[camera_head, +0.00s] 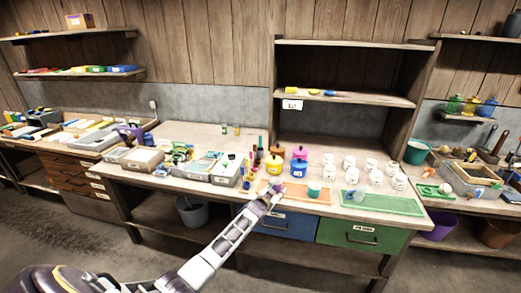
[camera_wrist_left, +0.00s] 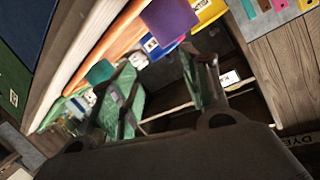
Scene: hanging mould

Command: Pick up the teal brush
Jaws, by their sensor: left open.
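Several upright slim tools stand on the bench left of the pots. One has a teal-green top (camera_head: 260,142) and may be the teal brush; its details are too small to be sure. My left gripper (camera_head: 274,190) is over the mat's left part, right of and nearer than the slim tools. Its fingers are open and empty in the left wrist view (camera_wrist_left: 165,82). My right gripper is not in view.
A compartment tray (camera_head: 226,171) lies to the left. A shelf unit (camera_head: 345,97) rises behind.

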